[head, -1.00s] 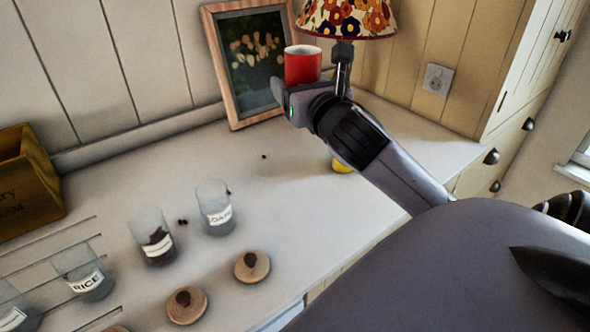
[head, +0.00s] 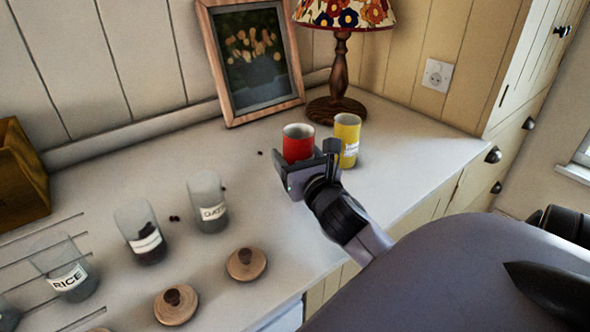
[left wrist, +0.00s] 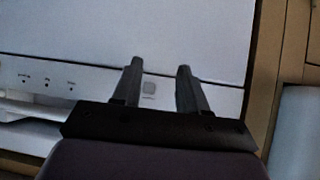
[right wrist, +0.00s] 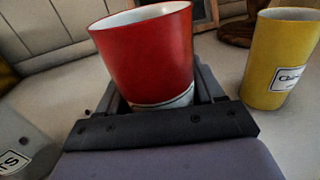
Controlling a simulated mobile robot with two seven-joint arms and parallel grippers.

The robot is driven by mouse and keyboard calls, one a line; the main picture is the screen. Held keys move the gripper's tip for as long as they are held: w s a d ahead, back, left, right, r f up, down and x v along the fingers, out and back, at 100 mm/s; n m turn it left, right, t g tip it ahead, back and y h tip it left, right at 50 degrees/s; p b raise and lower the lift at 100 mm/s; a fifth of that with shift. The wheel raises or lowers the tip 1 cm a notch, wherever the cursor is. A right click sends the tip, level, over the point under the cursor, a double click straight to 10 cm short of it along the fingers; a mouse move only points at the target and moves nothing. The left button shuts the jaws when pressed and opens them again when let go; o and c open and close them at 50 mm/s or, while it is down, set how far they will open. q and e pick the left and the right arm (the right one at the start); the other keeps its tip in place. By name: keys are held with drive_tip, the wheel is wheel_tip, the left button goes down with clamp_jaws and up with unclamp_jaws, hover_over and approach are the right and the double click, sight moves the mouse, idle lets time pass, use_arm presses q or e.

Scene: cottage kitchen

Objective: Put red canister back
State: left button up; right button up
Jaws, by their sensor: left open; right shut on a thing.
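The red canister (head: 298,143) is open-topped with a white inside and a pale label low on its side. My right gripper (head: 310,166) is shut on it and holds it upright over the counter, just left of the yellow canister (head: 347,137). In the right wrist view the red canister (right wrist: 150,52) sits between the fingers, with the yellow canister (right wrist: 279,60) apart to its right. I cannot tell whether its base touches the counter, as the gripper hides it. My left gripper (left wrist: 158,80) is open and empty in front of a white appliance; the head view does not show it.
A lamp (head: 337,85) and a picture frame (head: 209,55) stand behind the canisters. Glass jars (head: 208,203) and wooden lids (head: 246,263) stand to the left, with a wooden box (head: 22,175) at the far left. The counter (head: 425,150) right of the yellow canister is clear.

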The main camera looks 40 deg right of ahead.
drive_tip(key=shift+f, duration=1.35)
drive_tip(key=shift+f+b, duration=0.2)
drive_tip(key=shift+b, duration=0.1)
drive_tip(key=o, duration=1.2)
drive_tip(key=shift+c, duration=0.2)
drive_tip(key=shift+r, duration=0.2)
drive_tip(key=b+v, duration=0.1)
drive_tip(key=v, duration=0.9)
drive_tip(key=shift+s+a+f, duration=0.1)
drive_tip(key=shift+s, duration=0.1)
drive_tip(key=shift+v, duration=0.8)
